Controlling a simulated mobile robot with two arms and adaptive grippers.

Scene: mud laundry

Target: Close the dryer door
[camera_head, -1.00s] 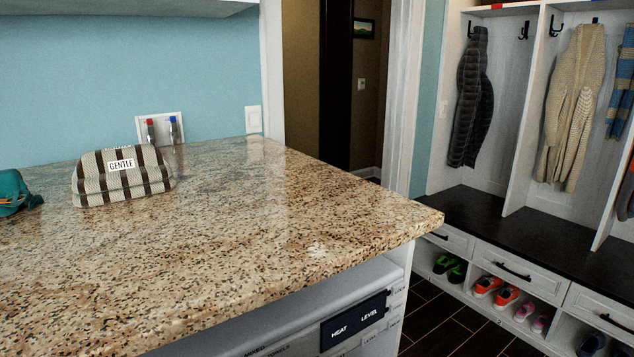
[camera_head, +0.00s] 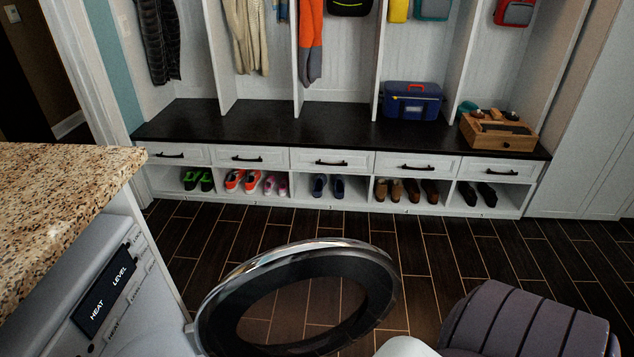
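The dryer (camera_head: 50,310) is a light grey machine under the granite counter at the lower left, with a dark panel reading HEAT LEVEL. Its door (camera_head: 378,285) is a round ring with a chrome rim and dark inner band. The door stands open, swung out from the dryer over the floor at the bottom middle. The floor shows through its centre. The dryer's opening is below the picture. Neither of my grippers can be made out in this view.
A granite counter (camera_head: 60,200) juts in from the left. A ribbed grey-purple object (camera_head: 530,322) stands at the lower right. A bench (camera_head: 300,125) with drawers and shoes runs along the back wall. Dark floor (camera_head: 465,255) lies clear between the bench and door.

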